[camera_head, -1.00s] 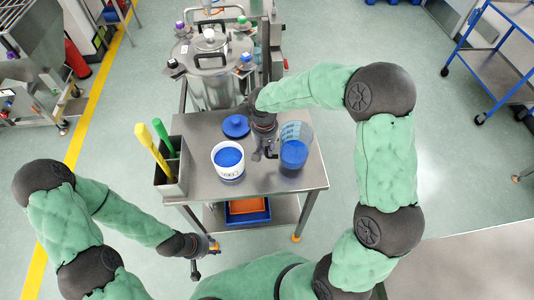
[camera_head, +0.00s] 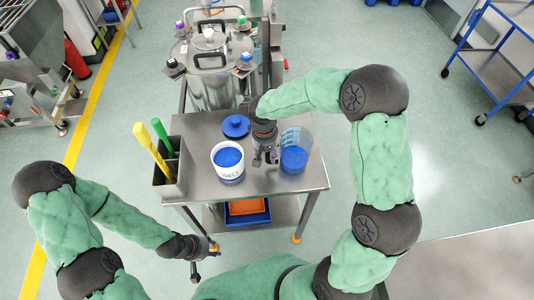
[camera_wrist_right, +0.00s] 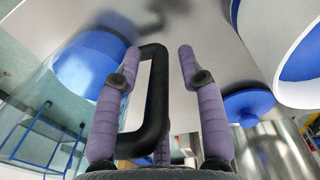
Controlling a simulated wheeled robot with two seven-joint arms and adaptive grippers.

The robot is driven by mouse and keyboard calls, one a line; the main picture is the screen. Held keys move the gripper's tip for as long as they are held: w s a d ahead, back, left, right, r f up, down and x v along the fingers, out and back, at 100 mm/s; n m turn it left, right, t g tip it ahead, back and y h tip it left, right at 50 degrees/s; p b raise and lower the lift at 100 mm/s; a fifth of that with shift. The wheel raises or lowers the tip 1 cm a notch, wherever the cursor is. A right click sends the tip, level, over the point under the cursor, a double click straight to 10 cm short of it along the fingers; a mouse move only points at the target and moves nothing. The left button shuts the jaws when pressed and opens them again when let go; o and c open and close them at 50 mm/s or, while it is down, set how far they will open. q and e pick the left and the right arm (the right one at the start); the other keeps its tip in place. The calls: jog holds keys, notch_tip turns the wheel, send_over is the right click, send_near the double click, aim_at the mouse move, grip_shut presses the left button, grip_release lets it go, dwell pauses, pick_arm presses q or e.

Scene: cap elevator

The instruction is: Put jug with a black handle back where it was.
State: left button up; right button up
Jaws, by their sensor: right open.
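The clear jug (camera_head: 296,138) with blue contents stands on the right part of the steel table in the head view. Its black handle (camera_wrist_right: 157,95) shows in the right wrist view, with the jug's clear wall and blue contents (camera_wrist_right: 92,65) left of it. My right gripper (camera_head: 265,163) is at the jug's left side. In the wrist view its two purple fingers (camera_wrist_right: 160,60) are spread, with the handle's outer bar between them and a gap on the right. Whether a finger touches the handle is unclear. My left gripper (camera_head: 205,262) is empty, low in front of the table; its jaws are too small to judge.
A white tub with blue contents (camera_head: 228,162) stands left of my right gripper, with a blue lid (camera_head: 236,125) behind it. A grey holder (camera_head: 170,188) with yellow and green tools is at the table's left edge. A steel vessel (camera_head: 210,85) stands behind.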

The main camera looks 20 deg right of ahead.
jog(key=shift+r, duration=0.1)
jog(key=shift+r, duration=0.3)
jog(key=r+p, duration=0.1)
jog(key=r, duration=0.2)
jog(key=r+p, duration=0.1)
jog(key=r, duration=0.7)
jog(key=shift+a+r+p, duration=0.25)
jog(key=shift+a+p, duration=0.1)
jog(key=shift+p, duration=0.05)
